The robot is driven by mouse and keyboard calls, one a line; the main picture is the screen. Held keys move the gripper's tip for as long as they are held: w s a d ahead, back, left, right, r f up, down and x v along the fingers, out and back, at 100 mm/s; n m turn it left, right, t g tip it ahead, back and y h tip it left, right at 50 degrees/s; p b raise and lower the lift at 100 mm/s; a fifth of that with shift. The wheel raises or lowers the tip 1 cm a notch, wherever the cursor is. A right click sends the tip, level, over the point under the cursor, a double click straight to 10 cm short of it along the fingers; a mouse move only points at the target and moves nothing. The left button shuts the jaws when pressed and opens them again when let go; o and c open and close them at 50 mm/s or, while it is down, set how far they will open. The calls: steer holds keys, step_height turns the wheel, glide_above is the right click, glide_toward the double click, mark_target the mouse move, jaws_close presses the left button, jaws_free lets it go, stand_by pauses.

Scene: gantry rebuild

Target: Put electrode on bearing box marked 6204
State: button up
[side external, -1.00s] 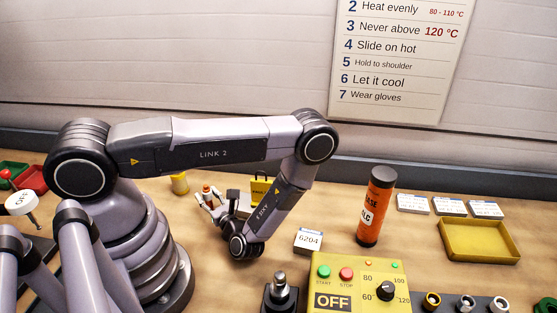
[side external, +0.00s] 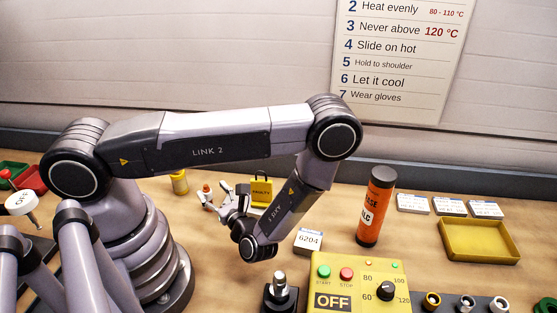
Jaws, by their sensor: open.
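The bearing box marked 6204 (side external: 308,241) is a small white box with a blue edge, lying flat on the bench right of my wrist. My gripper (side external: 215,196) is small in view, left of that box and pointing away from it, with its light fingers spread open. A small orange-topped piece (side external: 207,188) shows at the fingertips. It may be the electrode, but it is too small to be sure. I see nothing held between the fingers. My wrist partly hides the gripper.
A yellow FAULTY bin (side external: 261,191) stands just behind the gripper, and a yellow cylinder (side external: 179,182) behind left. An orange grease tube (side external: 375,206) stands right of the box. The yellow heater control (side external: 358,285) is in front. An empty yellow tray (side external: 480,240) and white boxes (side external: 448,206) lie right.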

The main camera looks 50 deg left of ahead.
steer(key=s+d+r+n+t+h, duration=0.1)
steer(key=s+d+r+n+h, duration=0.1)
steer(key=r+n+h, duration=0.4)
steer(key=s+d+r+n+t+h, duration=0.2)
steer(key=r+n+h, duration=0.4)
steer(key=r, duration=0.9)
steer(key=s+d+r+n+t+h, duration=0.2)
steer(key=r+n+h, duration=0.3)
steer(key=r, duration=0.6)
steer(key=shift+d+r+n+h, duration=0.2)
steer(key=shift+d+n+h, duration=0.2)
steer(key=shift+d, duration=0.45)
steer(key=shift+s+d+r+t, duration=0.15)
steer(key=shift+s+r+t, duration=0.05)
steer(key=shift+r+t, duration=0.15)
